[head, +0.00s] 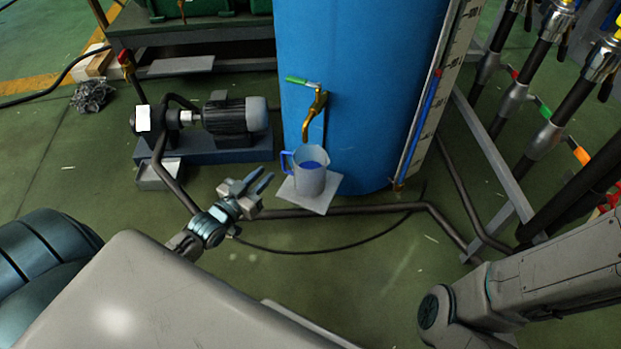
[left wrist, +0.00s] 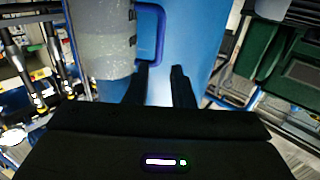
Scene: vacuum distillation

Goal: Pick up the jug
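The jug (head: 311,180) is translucent grey with a blue handle on its left side and blue inside. It stands upright on a pale square plate (head: 309,199) under a brass tap (head: 315,110). My left gripper (head: 262,183) is just left of the jug, its two fingers apart and pointing toward the handle. In the left wrist view, the jug (left wrist: 103,42) is at upper left, and the blue handle lies just beyond the open fingertips (left wrist: 160,72). Nothing is between the fingers. My right arm shows at lower right in the head view, but its gripper is out of view.
A big blue tank (head: 360,80) stands right behind the jug. A pump with a motor (head: 230,118) is on the floor to the left. Pipes (head: 340,210) run along the floor near the plate. Frames and black hoses (head: 545,140) stand at the right.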

